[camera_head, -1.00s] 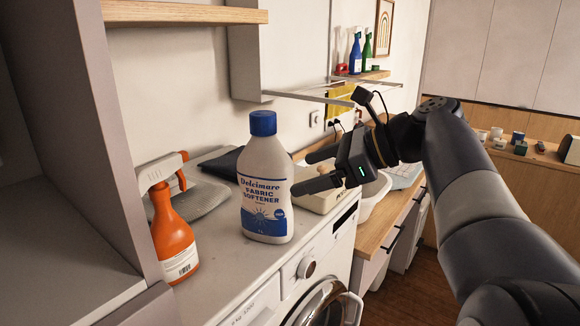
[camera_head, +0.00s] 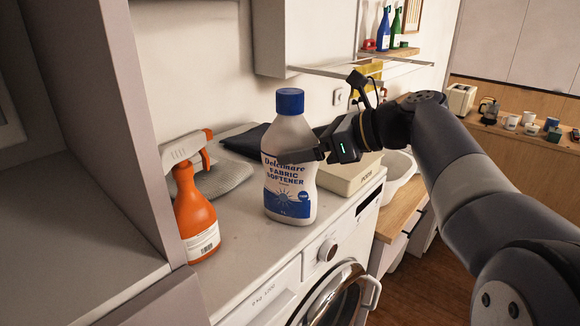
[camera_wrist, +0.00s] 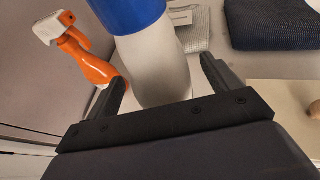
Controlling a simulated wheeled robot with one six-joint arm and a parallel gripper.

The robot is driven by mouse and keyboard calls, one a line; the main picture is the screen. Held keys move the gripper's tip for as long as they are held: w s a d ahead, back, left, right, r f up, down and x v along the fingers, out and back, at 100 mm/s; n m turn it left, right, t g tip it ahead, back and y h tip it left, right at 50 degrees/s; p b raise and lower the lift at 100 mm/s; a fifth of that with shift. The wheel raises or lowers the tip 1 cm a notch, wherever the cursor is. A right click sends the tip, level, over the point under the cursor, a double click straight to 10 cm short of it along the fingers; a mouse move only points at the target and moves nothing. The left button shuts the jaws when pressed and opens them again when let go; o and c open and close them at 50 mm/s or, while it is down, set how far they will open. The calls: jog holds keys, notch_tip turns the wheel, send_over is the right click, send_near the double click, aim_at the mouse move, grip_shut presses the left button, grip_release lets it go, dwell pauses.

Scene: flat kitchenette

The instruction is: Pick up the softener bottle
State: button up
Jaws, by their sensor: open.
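The softener bottle (camera_head: 290,160) is white with a blue cap and a blue label. It stands upright on top of the washing machine. In the wrist view the bottle (camera_wrist: 155,62) stands between my two fingers. My gripper (camera_head: 312,150) is open around the bottle's upper body, below the cap. In the wrist view my gripper (camera_wrist: 165,85) shows a finger on each side, with a gap visible at the right finger.
An orange spray bottle (camera_head: 196,215) stands left of the softener, near the grey cabinet side (camera_head: 125,110). A grey cloth (camera_head: 222,178) and dark folded fabric (camera_head: 245,140) lie behind. A beige box (camera_head: 350,175) and white basin (camera_head: 398,168) are to the right.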

jog(key=shift+x, duration=0.8)
jog(key=shift+c, duration=0.4)
grip_shut()
jog(key=shift+r, duration=0.2)
